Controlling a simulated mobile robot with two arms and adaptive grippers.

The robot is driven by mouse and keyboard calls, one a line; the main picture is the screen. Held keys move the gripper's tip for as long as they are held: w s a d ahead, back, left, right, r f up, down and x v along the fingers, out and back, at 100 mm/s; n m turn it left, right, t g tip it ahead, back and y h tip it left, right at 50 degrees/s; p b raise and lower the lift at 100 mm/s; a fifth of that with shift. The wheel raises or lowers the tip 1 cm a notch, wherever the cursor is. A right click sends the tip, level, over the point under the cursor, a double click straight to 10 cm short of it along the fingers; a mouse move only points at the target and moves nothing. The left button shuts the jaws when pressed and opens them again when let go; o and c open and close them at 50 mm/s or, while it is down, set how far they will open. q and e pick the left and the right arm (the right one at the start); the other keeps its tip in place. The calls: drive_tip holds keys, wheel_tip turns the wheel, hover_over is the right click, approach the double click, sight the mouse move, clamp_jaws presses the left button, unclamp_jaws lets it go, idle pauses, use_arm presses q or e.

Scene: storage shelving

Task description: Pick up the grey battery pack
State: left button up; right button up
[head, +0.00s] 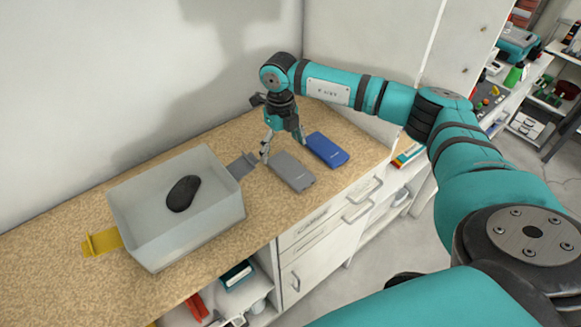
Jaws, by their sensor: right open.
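The grey battery pack (291,171) lies flat on the speckled tan counter, right of the clear bin. My right gripper (283,153) is open, with its fingers pointing down at the far end of the grey pack. One finger is at the pack's left side and the other is near its far right, by the blue pack. I cannot tell whether the fingers touch the pack. My left gripper is not in view.
A blue battery pack (327,149) lies close right of the grey one. A translucent bin (200,222) holds a dark mouse-like object (183,193). A yellow piece (101,242) and a dark grey piece (242,166) flank the bin. The wall is behind; the counter's front edge is near.

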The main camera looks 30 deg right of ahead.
sight(282, 161)
wheel_tip(282, 161, down, 5)
drive_tip(key=shift+w+d+r+p, duration=0.1)
drive_tip(key=shift+r+p, duration=0.1)
drive_tip(key=shift+p, duration=0.9)
drive_tip(key=shift+f, duration=0.25)
drive_tip(key=shift+r, duration=0.1)
drive_tip(key=c, duration=1.5)
